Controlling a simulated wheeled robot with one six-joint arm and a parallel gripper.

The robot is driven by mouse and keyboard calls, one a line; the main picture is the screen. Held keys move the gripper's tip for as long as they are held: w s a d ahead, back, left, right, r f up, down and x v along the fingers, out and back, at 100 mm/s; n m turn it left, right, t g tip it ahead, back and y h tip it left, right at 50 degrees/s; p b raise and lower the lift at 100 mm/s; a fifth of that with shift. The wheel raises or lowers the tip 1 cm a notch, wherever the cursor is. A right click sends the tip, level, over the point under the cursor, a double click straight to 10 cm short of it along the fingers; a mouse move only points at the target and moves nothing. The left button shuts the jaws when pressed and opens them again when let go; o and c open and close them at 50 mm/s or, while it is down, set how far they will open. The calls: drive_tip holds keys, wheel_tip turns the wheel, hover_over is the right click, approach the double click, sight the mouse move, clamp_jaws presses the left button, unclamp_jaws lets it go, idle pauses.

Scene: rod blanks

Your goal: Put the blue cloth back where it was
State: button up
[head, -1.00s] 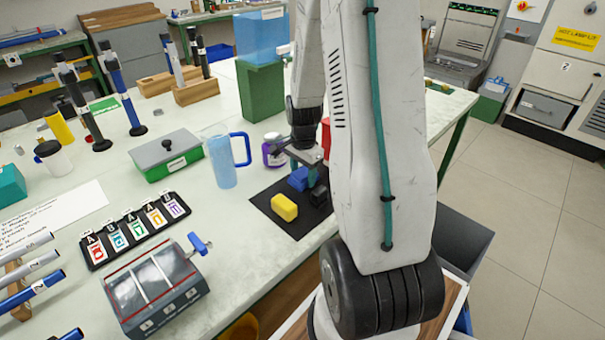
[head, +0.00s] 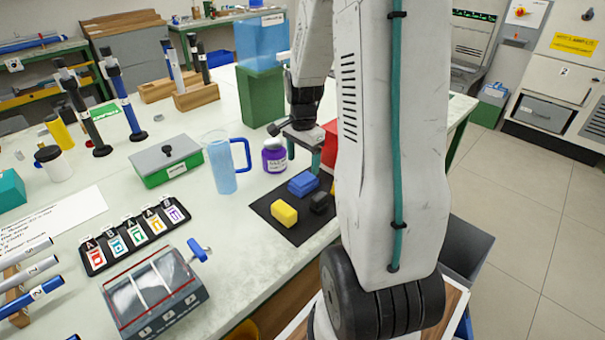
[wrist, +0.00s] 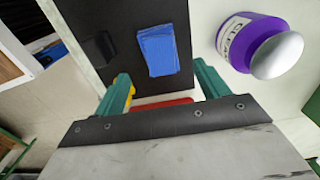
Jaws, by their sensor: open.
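The blue cloth (head: 302,183) lies folded on the black mat (head: 262,207) at the bench's front edge, between a yellow block (head: 284,212) and a small black item (head: 319,202). In the wrist view the blue cloth (wrist: 157,50) lies flat on the dark mat, ahead of and between the green fingertips. My gripper (head: 304,160) is open and empty, above and behind the cloth and apart from it. It also shows in the wrist view (wrist: 163,84), with nothing between its fingers.
A purple-labelled jar (head: 275,156) stands close left of my gripper, with a blue-handled pitcher (head: 222,165) beyond it. A red object (head: 330,143) is partly hidden behind my arm. A green-and-grey box (head: 167,163) and a card rack (head: 133,235) stand further left.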

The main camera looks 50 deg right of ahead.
sight(303, 179)
drive_tip(key=s+a+r+n, duration=0.2)
drive_tip(key=a+r+n, duration=0.2)
drive_tip(key=a+r, duration=0.4)
drive_tip(key=s+a+r+n, duration=0.3)
drive_tip(key=a+r+n, duration=0.2)
drive_tip(key=a+r, duration=0.2)
drive_tip(key=s+a+r+n+t, duration=0.1)
drive_tip(key=s+a+r+n, duration=0.2)
drive_tip(key=s+a+n, duration=0.6)
drive_tip(key=s+a, duration=0.1)
drive_tip(key=s, duration=0.2)
drive_tip(key=shift+s+a+r+n, duration=0.25)
drive_tip(key=shift+a+r+n, duration=0.05)
drive_tip(key=shift+a, duration=0.05)
